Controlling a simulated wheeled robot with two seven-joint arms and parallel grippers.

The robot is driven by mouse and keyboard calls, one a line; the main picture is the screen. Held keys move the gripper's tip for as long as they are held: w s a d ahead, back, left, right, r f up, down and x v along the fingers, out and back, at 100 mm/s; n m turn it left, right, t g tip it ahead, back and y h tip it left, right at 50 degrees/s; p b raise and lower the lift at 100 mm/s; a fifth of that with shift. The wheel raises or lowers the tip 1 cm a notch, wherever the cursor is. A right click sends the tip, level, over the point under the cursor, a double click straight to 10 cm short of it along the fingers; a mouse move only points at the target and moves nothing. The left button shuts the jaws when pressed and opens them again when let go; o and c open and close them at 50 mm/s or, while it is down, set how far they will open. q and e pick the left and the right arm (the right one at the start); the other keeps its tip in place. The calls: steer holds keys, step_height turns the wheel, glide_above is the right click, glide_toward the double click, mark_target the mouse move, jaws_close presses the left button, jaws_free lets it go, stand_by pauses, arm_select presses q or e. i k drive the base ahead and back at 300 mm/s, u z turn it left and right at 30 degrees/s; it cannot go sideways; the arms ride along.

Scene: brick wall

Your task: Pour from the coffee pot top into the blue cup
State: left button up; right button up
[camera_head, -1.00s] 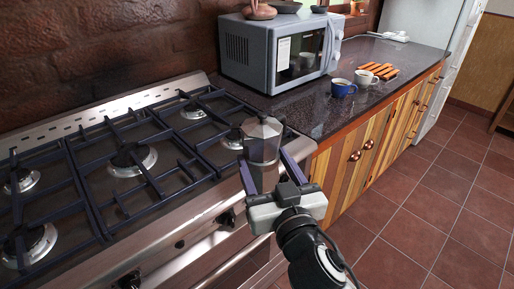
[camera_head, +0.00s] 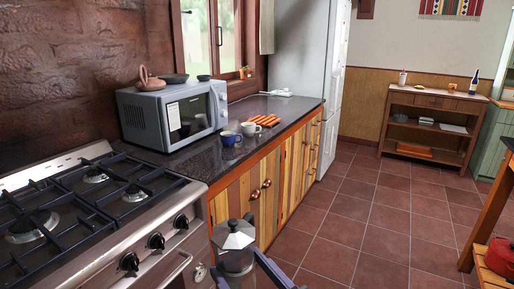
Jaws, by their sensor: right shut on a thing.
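The coffee pot top (camera_head: 236,238) is a silver, faceted metal piece with a dark knob on its lid, low in the head view. My right gripper (camera_head: 238,278) is shut on it. The pot is upright, in front of the cabinet doors and to the right of the stove. The blue cup (camera_head: 229,138) stands on the dark counter, apart from the pot, just right of the microwave. My left gripper is not in view.
A white cup (camera_head: 250,130) stands right beside the blue cup, with an orange slatted thing (camera_head: 264,120) behind it. The microwave (camera_head: 172,113) stands left of the cups. The stove (camera_head: 80,215) is at lower left. Open tiled floor (camera_head: 370,225) lies to the right.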

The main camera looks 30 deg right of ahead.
mark_target(228, 138)
steer(key=z, duration=0.45)
steer(key=k, duration=1.05)
steer(key=u, duration=0.1)
steer(key=i, duration=0.6)
steer(key=u, duration=0.6)
steer(key=i, duration=0.75)
steer(key=z, duration=0.8)
steer(key=i, duration=0.5)
steer(key=z, duration=0.5)
